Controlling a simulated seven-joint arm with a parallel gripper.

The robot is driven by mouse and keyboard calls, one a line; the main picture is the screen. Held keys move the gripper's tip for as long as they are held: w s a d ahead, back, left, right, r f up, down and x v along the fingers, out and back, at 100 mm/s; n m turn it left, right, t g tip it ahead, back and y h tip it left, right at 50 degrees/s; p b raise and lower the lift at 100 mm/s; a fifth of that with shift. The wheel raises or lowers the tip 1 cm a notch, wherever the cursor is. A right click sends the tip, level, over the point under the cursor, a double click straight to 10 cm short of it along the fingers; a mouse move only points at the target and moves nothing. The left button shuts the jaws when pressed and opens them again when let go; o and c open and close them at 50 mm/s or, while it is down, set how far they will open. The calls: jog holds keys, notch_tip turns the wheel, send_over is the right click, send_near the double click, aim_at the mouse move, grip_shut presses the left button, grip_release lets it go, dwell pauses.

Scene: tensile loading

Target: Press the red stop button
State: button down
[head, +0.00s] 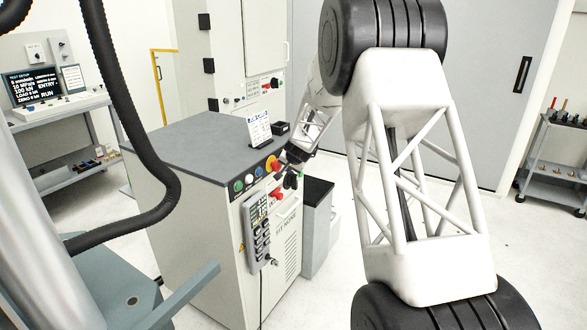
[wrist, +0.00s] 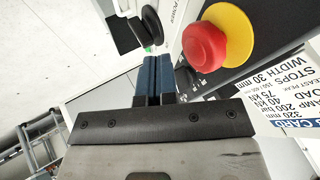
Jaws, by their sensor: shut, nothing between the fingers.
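The red stop button (wrist: 207,46) is a round red mushroom head on a yellow collar (wrist: 232,28), in the upper right of the wrist view. In the head view the stop button (head: 272,163) sits at the right end of the button row on the grey console's front edge. My gripper (wrist: 153,60) is shut and empty, its two blue fingers together. The fingertips lie beside the red head, to its left in the wrist view, with a visible gap. In the head view my gripper (head: 283,174) is close by the button's right side; its tips are hard to make out.
The console (head: 190,140) carries green, blue and white buttons, plus a card (head: 259,129) on its top. A grey pendant (head: 256,232) and red handle (head: 277,193) are on its front. A black knob (wrist: 152,24) is near the fingertips. A dark-topped box (head: 317,190) stands right.

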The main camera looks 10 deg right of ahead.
jog(key=shift+w+a, duration=0.75)
jog(key=shift+a, duration=0.1)
jog(key=shift+w+a+r, duration=0.2)
jog(key=shift+w+a, duration=0.6)
jog(key=shift+a, duration=0.15)
jog(key=shift+s+d, duration=0.3)
jog(key=shift+d, duration=0.1)
send_near(278, 164)
jog(key=s+d+f, duration=0.2)
jog(key=d, duration=0.2)
jog(key=shift+v, duration=0.95)
